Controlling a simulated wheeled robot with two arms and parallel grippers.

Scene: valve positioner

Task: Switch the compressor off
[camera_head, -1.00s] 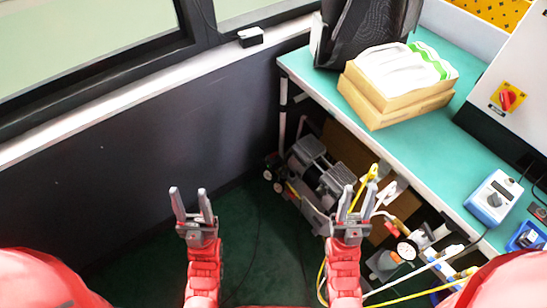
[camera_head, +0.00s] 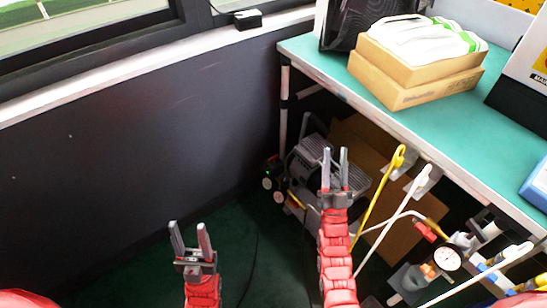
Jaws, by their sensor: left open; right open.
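The compressor (camera_head: 309,160) is a grey machine with wheels on the dark green floor under the workbench. Its front and right parts are hidden behind my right gripper (camera_head: 335,170). My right gripper is open and empty, pointing up in the picture in front of the compressor; I cannot tell how far apart they are. My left gripper (camera_head: 191,242) is open and empty, lower left, over the floor and apart from the compressor. I cannot make out a power switch on the compressor.
The workbench (camera_head: 405,125) has a green top with cardboard boxes (camera_head: 410,88) on it. Below its edge are yellow and white hooked rods (camera_head: 378,198), a pressure gauge (camera_head: 447,259) and fittings. A dark wall (camera_head: 130,140) stands at left. The floor between wall and bench is mostly free.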

